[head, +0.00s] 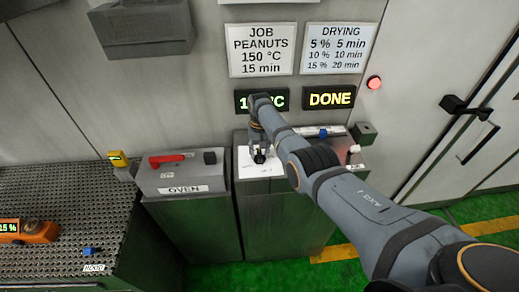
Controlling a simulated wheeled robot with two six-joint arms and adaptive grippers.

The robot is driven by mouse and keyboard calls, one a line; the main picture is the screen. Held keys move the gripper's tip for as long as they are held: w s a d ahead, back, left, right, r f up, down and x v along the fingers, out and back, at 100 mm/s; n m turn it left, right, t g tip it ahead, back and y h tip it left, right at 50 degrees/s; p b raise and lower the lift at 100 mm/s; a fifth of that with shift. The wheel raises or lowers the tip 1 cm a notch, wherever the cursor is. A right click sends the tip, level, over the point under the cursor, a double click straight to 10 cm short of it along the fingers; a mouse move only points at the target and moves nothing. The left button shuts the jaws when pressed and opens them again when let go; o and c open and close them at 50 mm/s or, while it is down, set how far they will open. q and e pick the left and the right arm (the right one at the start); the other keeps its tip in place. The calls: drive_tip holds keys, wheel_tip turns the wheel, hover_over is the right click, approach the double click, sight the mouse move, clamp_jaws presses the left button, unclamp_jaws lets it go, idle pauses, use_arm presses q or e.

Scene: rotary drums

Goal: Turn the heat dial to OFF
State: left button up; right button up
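The heat dial (260,158) is a small dark knob on a white plate (249,168) on top of the grey control cabinet. My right gripper (260,147) points down right over the dial, its fingers around or just above it. Whether the fingers touch the dial, and how far they are closed, I cannot tell. The dial's pointer and markings are mostly hidden by the gripper and arm. A temperature display (281,100) behind is partly covered by my arm. My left gripper is not in view.
A display reads DONE (330,97), beside a lit red lamp (374,82). A box labelled OVEN with a red lever (168,159) stands left of the dial. A white-tipped lever (354,150) is to the right. An orange meter (38,232) lies on the perforated bench (62,190).

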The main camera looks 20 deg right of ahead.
sight(259, 153)
wheel_tip(259, 153, up, 12)
idle(0.4)
